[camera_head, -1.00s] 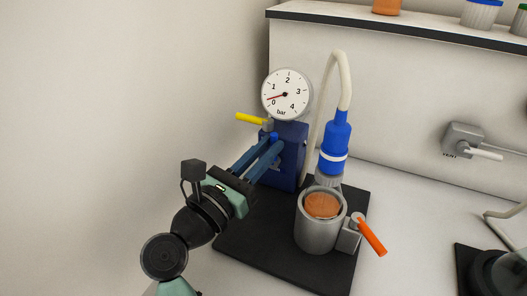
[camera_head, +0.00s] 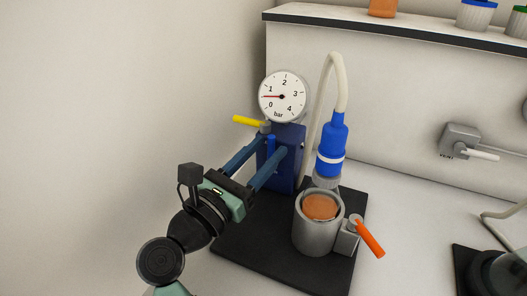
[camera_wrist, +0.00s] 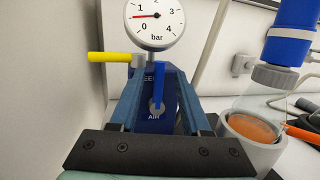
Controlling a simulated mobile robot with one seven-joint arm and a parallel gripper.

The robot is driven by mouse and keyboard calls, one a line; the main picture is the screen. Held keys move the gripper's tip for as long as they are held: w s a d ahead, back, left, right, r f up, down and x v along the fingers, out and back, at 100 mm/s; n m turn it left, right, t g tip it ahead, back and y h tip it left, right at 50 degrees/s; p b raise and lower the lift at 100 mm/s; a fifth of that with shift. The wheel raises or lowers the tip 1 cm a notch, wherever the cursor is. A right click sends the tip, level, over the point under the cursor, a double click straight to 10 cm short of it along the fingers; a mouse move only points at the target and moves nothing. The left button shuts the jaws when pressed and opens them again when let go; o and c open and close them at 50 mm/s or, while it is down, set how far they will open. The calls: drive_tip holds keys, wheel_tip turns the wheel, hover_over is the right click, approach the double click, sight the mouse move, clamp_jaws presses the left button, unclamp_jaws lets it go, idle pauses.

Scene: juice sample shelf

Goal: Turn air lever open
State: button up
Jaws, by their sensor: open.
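The air lever (camera_wrist: 159,82) is a blue bar on the front of the blue regulator block (camera_head: 292,170). It points straight up from its round pivot above the word AIR in the wrist view. It also shows between my fingers in the head view (camera_head: 271,150). My gripper (camera_head: 277,147) is open, with one blue finger on each side of the lever and visible gaps to it. The pressure gauge (camera_head: 284,96) above the block has its red needle between 0 and 1 bar; it also shows in the wrist view (camera_wrist: 155,20).
A yellow lever (camera_head: 249,121) sticks out left below the gauge. A steel cup (camera_head: 317,235) with orange contents and an orange handle (camera_head: 369,239) stands right on the black base (camera_head: 245,245). A blue-capped fitting (camera_head: 333,140) with a hose is above it. The wall is close at left.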

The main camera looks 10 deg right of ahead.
drive_tip(key=b+v, duration=0.1)
drive_tip(key=v, duration=1.2)
drive_tip(key=shift+w, duration=0.15)
